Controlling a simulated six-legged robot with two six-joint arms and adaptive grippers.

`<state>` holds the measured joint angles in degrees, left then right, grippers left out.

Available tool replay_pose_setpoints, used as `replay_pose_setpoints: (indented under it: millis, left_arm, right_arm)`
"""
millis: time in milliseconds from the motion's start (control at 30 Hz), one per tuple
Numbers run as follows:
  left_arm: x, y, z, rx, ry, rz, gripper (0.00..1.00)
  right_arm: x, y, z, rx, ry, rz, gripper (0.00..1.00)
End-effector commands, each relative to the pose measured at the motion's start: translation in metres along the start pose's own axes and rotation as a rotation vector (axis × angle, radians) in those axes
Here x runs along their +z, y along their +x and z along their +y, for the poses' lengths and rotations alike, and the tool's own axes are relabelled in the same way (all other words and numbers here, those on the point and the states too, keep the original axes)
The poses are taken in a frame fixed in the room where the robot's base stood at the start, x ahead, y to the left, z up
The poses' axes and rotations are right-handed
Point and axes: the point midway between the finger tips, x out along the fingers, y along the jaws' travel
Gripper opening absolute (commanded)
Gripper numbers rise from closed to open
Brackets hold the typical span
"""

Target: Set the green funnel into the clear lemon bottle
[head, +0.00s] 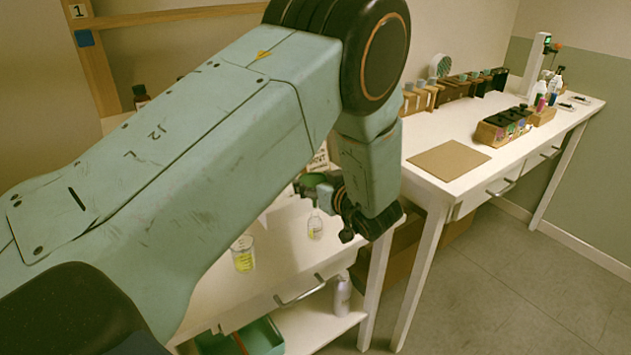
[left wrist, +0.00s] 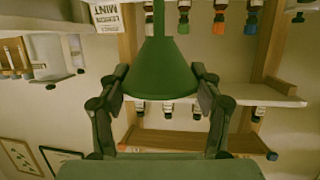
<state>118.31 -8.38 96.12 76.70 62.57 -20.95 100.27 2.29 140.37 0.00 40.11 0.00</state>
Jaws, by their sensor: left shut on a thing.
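The green funnel (head: 316,180) is held by my left gripper (head: 327,189) over the near table. In the left wrist view the funnel (left wrist: 160,68) fills the space between the two fingers, which close on it from both sides. A small clear bottle (head: 315,228) with a little yellow liquid stands upright on the table just below the funnel. The two line up in the head view, but I cannot tell whether the spout is inside the neck. My left arm hides much of the table's left part.
A glass beaker (head: 243,255) with yellow liquid stands left of the bottle. A sign (left wrist: 108,14) reading lemon and mint is near the gripper. The side table (head: 430,140) holds wooden racks, small bottles and a brown board (head: 449,160). Shelves with bottles are behind.

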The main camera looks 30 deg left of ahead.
Motion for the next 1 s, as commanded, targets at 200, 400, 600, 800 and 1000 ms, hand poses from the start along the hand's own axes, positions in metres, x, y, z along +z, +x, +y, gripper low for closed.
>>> replay_pose_setpoints:
  millis: [200,400,600,800,1000]
  left_arm:
    - [-0.0001,0.0001,-0.0001,0.000,0.000,0.000,0.45]
    - [-0.0007,-0.0006,0.0002,0.000,0.000,0.000,0.45]
    - [-0.0003,-0.0007,0.0004,0.000,0.000,0.000,0.45]
    - [0.0003,-0.0005,0.0003,0.000,0.000,0.000,0.45]
    - [0.0037,0.0005,0.0002,0.000,0.000,0.000,0.45]
  right_arm:
    - [0.0000,0.0000,0.0000,0.000,0.000,0.000,0.40]
    - [0.0000,-0.0035,0.0000,0.000,0.000,0.000,0.40]
    - [0.0000,-0.0045,0.0000,0.000,0.000,0.000,0.40]
    - [0.0000,-0.0041,0.0000,0.000,0.000,0.000,0.40]
    - [0.0000,-0.0019,0.0000,0.000,0.000,0.000,0.40]
